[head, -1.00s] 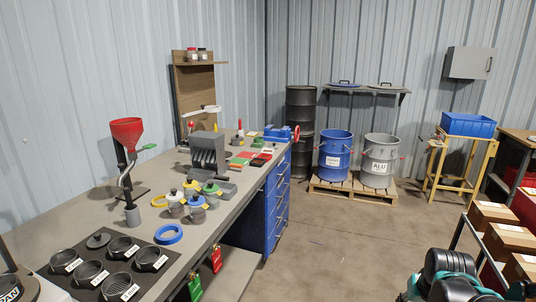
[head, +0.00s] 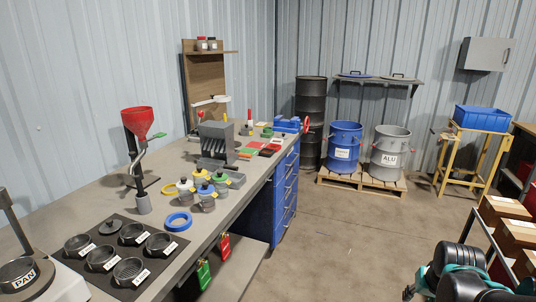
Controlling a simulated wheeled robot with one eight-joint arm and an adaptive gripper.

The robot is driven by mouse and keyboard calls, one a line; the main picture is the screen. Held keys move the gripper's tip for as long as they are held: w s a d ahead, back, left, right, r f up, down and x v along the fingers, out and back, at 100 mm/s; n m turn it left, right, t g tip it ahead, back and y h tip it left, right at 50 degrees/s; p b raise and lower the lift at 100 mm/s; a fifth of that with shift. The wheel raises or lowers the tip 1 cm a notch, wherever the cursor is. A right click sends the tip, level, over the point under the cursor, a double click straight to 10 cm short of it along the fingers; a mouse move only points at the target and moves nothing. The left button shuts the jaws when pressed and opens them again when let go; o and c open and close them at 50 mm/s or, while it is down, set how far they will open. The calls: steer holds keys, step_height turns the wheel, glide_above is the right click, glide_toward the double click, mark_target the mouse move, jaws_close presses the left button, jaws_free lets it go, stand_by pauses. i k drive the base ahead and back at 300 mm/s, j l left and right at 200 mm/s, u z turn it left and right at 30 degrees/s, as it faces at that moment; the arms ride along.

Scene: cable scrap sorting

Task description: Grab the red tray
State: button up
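Flat, small red pieces lie among green and dark ones on the far part of the grey workbench (head: 110,212). One of them, a flat red tray-like piece (head: 255,145), lies left of the bench's right edge. They are too small to tell which is a tray. Parts of my black and teal arm show at the bottom right of the head view, over the floor and well away from these pieces. My gripper's fingers do not show.
A red funnel (head: 137,122) on a stand, a grey slotted block (head: 216,139) and several lidded pots crowd the bench. A blue bin (head: 482,118) sits on a yellow stand. Blue and grey drums (head: 389,152) stand on a pallet. Open floor lies right of the bench.

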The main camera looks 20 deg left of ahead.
mark_target(277, 146)
steer(key=i+u, duration=0.1)
steer(key=u, duration=0.55)
steer(key=i+l+u, duration=0.25)
steer(key=i+u, duration=0.25)
steer(key=i+l+u, duration=0.45)
steer(key=k+j, duration=0.05)
